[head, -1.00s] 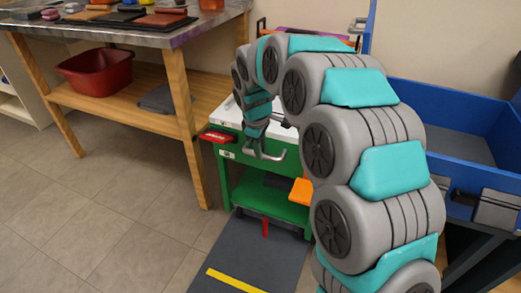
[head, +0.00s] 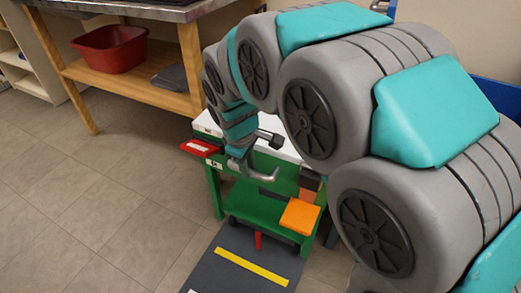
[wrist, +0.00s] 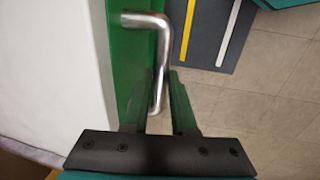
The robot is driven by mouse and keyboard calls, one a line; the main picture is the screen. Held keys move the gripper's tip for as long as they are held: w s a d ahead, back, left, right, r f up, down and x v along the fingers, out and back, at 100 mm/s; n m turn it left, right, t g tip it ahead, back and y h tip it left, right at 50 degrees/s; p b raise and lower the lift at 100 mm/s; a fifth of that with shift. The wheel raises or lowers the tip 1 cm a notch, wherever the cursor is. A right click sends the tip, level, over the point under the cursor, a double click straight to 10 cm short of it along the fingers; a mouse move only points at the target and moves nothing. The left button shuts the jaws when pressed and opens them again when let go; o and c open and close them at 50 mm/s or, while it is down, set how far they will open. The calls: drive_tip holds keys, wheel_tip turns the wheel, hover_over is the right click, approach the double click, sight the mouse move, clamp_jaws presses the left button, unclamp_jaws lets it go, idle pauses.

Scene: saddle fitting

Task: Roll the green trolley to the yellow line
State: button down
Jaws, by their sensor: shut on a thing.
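The green trolley (head: 213,190) has a white top and a bent metal handle (head: 265,177) on its near side. The handle also shows large in the wrist view (wrist: 146,21). My gripper (wrist: 156,100) is shut on the handle, with a finger on either side of the bar; in the head view the arm partly covers this. The yellow line (head: 252,267) crosses the dark floor mat in front of the trolley. A red pointer (head: 258,240) under the trolley's front is a short way behind the line.
An orange block (head: 300,216) and other items are on the trolley. A wooden bench with a red basin (head: 108,50) stands at left. A white line (wrist: 229,32) lies beyond the yellow one on the mat (head: 212,270). Tiled floor at left is clear.

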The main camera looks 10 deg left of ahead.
drive_tip(key=s+a, duration=0.2)
drive_tip(key=s, duration=0.5)
drive_tip(key=shift+s+a+b, duration=0.3)
drive_tip(key=shift+a+b, duration=0.05)
drive_tip(key=shift+b, duration=0.05)
drive_tip(key=c, duration=0.7)
unclamp_jaws()
drive_tip(key=r, duration=0.5)
drive_tip(key=s+r, duration=0.1)
drive_tip(key=r, duration=0.1)
drive_tip(key=shift+s+a+r, duration=0.1)
drive_tip(key=shift+a+r, duration=0.15)
drive_tip(key=shift+r, duration=0.05)
